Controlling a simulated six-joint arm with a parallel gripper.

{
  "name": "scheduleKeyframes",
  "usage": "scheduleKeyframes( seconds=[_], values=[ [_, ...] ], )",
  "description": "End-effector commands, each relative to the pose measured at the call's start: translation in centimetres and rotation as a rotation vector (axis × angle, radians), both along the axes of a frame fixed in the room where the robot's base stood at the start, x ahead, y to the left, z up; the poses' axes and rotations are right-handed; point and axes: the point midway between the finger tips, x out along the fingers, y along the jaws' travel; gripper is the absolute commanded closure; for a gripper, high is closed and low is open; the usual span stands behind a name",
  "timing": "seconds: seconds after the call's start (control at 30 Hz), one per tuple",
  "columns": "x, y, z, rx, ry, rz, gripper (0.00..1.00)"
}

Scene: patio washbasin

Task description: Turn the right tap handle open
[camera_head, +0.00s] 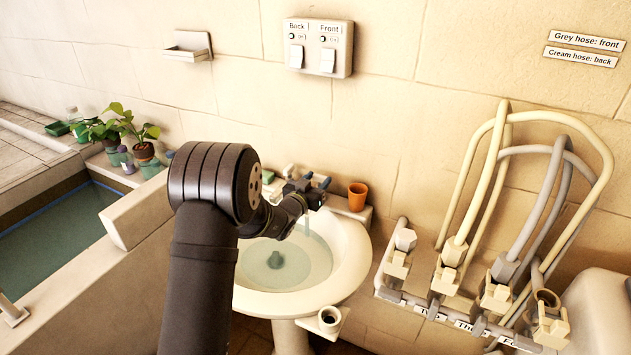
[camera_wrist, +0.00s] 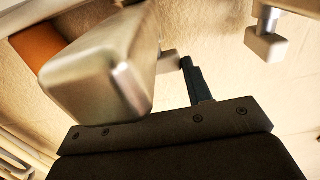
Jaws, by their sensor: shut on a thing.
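The tap stands at the back of the white washbasin (camera_head: 345,262), largely hidden by my arm and gripper in the head view. My gripper (camera_head: 312,197) is at the tap's right side, above the basin's back rim. In the wrist view a dark finger (camera_wrist: 198,82) touches or nearly touches a small grey metal piece (camera_wrist: 170,62), which looks like part of the right tap handle. The other finger is hidden behind a large blurred metal block (camera_wrist: 100,72), close to the camera. My gripper is shut on what seems to be the right handle; its exact angle is unclear.
An orange cup (camera_head: 357,196) stands close to the right of my gripper. A pale metal fitting (camera_wrist: 266,40) shows in the wrist view. A switch box (camera_head: 318,48) is on the wall above. Hoses and valves (camera_head: 490,285) stand at the right; potted plants (camera_head: 143,150) at the left.

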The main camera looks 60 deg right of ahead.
Motion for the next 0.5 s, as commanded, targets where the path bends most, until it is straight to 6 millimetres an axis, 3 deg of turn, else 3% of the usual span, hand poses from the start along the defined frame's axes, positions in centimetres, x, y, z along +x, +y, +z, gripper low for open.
scheduleKeyframes(
  seconds=[0.47, 0.5],
  values=[
    [-0.11, 0.01, 0.11, 0.0, -0.001, 0.043, 0.77],
    [-0.11, 0.01, 0.11, 0.0, -0.001, 0.043, 0.53]
  ],
)
